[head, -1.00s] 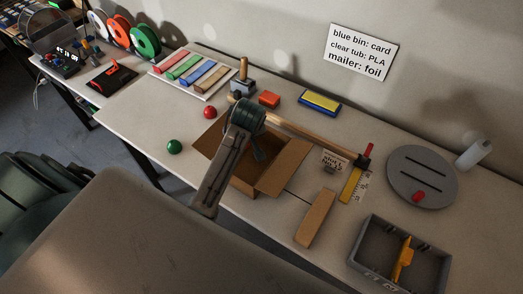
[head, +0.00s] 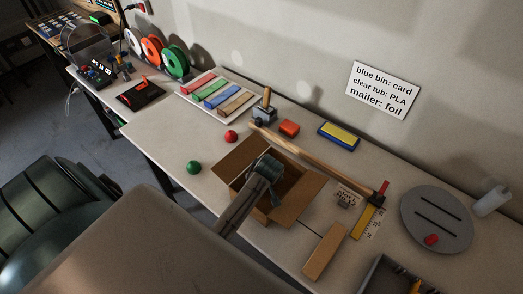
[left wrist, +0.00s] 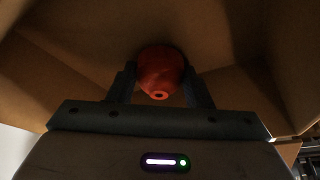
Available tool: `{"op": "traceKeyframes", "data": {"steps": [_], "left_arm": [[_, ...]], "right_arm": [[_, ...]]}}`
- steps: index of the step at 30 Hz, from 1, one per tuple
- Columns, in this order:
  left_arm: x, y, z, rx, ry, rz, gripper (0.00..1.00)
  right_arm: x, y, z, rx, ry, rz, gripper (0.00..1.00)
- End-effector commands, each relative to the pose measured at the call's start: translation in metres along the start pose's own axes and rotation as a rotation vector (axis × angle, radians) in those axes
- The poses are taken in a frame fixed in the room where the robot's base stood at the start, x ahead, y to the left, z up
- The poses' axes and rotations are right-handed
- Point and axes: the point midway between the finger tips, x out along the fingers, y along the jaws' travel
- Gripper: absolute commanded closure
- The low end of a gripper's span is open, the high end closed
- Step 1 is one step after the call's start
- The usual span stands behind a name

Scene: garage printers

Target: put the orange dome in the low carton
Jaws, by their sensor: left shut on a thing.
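The low carton (head: 298,206) stands open on the bench in the head view, with its flaps spread. My left gripper (head: 267,168) reaches down into its opening, and its fingertips are hidden there in that view. In the left wrist view the orange dome (left wrist: 160,70), looking red-orange in the shade, sits between the two fingers of the left gripper, which is shut on it. Brown carton walls surround the dome in that view. I cannot tell whether the dome touches the carton floor. My right gripper is in neither view.
A long wooden-handled tool (head: 318,160) lies behind the carton. A green ball (head: 194,167) and a red ball (head: 231,136) lie to its left. A brown block (head: 325,251) and a yellow ruler (head: 363,222) lie to the right, near a grey disc (head: 436,207).

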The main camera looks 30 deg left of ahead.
Motion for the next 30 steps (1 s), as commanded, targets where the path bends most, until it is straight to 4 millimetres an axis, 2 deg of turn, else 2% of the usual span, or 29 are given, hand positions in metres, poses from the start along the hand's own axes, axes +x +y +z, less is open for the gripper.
{"op": "traceKeyframes", "data": {"steps": [5,6,9,21,26,30], "left_arm": [[0.002,0.000,0.001,0.000,-0.001,-0.001,0.76],[0.003,0.000,0.001,0.000,-0.001,-0.001,0.51],[0.002,0.000,0.001,0.000,0.000,0.000,0.33],[-0.004,0.001,0.000,0.000,0.001,0.002,0.33],[-0.026,0.001,0.001,-0.002,0.002,0.004,0.33],[-0.056,0.002,0.001,-0.003,0.002,0.006,0.33]], "right_arm": [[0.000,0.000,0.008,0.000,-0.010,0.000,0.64],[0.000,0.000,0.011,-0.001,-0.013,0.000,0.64],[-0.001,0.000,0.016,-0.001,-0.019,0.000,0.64],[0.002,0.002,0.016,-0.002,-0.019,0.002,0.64],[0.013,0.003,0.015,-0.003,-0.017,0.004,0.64],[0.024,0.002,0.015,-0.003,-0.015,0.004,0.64]]}}
